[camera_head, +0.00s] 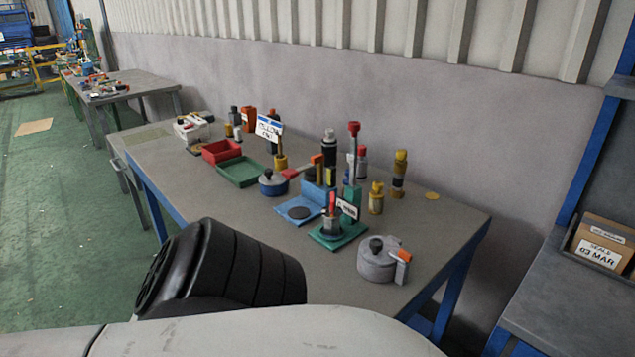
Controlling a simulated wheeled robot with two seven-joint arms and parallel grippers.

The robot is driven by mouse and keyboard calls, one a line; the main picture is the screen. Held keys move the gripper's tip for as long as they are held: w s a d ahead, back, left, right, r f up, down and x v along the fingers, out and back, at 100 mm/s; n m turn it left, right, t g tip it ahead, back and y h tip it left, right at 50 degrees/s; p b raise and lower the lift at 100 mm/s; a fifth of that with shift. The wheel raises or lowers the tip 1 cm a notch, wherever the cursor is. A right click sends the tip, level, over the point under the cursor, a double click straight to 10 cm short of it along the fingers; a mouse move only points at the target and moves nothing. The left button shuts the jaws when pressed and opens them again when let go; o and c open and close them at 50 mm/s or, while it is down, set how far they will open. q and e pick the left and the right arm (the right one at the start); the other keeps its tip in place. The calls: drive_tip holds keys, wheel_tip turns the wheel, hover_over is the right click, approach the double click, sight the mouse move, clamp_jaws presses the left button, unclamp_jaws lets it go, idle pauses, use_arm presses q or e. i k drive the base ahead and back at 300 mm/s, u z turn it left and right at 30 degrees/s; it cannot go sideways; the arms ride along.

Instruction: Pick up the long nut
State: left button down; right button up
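I cannot pick out a long nut for sure among the small parts on the grey work table (245,215). A blue and white sign (268,129) stands over a yellow cylinder near the middle of the table; its lettering is too blurred to read. Neither of my grippers is in view. A dark ribbed part and a pale shell, which look like my own body, fill the lower part of the view and hide the table's near left edge.
A red tray (222,151) and a green tray (239,172) lie left of centre. A blue fixture (300,209), a green press (338,235) and a grey lidded pot (380,260) stand to the right. A labelled cardboard box (602,244) sits on the right bench.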

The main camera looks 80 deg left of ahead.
sight(331, 224)
drive_tip(key=k, duration=0.7)
drive_tip(key=u, duration=0.75)
